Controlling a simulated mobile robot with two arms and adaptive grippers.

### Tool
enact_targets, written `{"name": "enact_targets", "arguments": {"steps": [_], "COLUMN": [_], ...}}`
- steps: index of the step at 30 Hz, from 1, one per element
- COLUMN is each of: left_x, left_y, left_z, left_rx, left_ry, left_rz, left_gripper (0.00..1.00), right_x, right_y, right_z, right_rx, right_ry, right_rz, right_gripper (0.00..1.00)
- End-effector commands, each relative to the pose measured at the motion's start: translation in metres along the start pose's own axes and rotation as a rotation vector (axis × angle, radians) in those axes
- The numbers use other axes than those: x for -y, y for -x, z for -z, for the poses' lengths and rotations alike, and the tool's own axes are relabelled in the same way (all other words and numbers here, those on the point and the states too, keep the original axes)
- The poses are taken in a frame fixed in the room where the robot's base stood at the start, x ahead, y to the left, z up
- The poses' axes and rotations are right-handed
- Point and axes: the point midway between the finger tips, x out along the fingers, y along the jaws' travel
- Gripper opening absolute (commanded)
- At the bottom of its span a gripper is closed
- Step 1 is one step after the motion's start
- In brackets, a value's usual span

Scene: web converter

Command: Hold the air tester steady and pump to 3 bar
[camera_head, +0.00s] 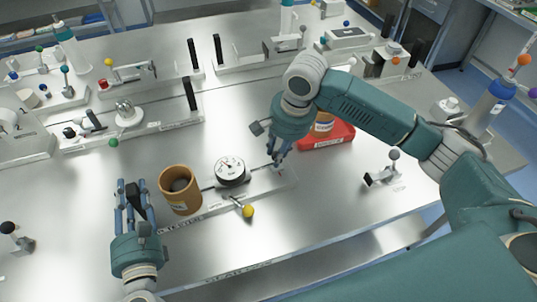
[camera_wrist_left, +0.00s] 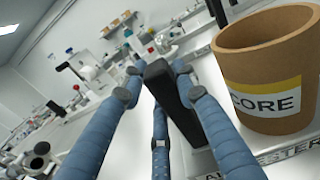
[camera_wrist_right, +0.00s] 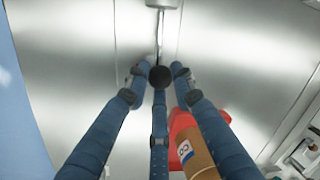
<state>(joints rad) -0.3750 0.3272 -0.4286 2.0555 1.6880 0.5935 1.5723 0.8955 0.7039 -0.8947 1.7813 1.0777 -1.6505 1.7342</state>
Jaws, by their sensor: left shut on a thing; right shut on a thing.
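The air tester is a low plate (camera_head: 215,205) on the bench, with a round white dial gauge (camera_head: 230,170), a brown cup labelled CORE (camera_head: 178,198) and a small lever with a yellow ball (camera_head: 248,211). The gauge's needle is too small to read. My left gripper (camera_head: 132,190) is shut on a black upright handle (camera_wrist_left: 168,98) left of the cup. My right gripper (camera_head: 277,160) is shut at the plate's right end on a round black knob (camera_wrist_right: 160,76). A thin metal rod runs from the knob; its fingers hide the knob in the head view.
A red tray (camera_head: 325,143) with a brown labelled container (camera_head: 322,124) stands close behind my right gripper. A small fixture with a grey ball (camera_head: 381,177) stands to the right. Several other fixtures line the back of the bench.

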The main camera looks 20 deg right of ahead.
Motion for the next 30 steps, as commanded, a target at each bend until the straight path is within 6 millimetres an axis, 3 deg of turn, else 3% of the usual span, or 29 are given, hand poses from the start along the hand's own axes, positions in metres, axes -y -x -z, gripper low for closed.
{"name": "enact_targets", "arguments": {"steps": [1,5,6,9,20,30], "left_x": [-0.001,-0.001,-0.001,-0.001,0.0,0.0], "left_y": [0.003,0.003,0.003,0.003,0.003,0.003], "left_z": [0.011,0.011,0.011,0.011,0.011,0.012], "left_rx": [-0.022,-0.022,-0.022,-0.022,-0.022,-0.022], "left_ry": [-0.001,-0.001,-0.001,-0.001,-0.001,-0.001], "left_rz": [-0.002,-0.002,-0.002,-0.002,-0.001,0.0], "left_gripper": [0.0,0.0,0.0,0.0,0.0,0.0], "right_x": [-0.003,-0.003,-0.003,-0.002,0.0,-0.001], "right_y": [-0.002,-0.002,-0.002,-0.002,0.005,0.07], "right_z": [0.003,0.003,0.003,0.003,0.001,0.002], "right_rx": [-0.006,-0.007,-0.007,-0.007,-0.004,-0.007], "right_ry": [-0.004,-0.005,-0.005,-0.004,-0.002,-0.003], "right_rz": [-0.007,-0.008,-0.008,-0.007,-0.001,0.002], "right_gripper": [0.0,0.0,0.28,0.43,0.43,0.43]}}
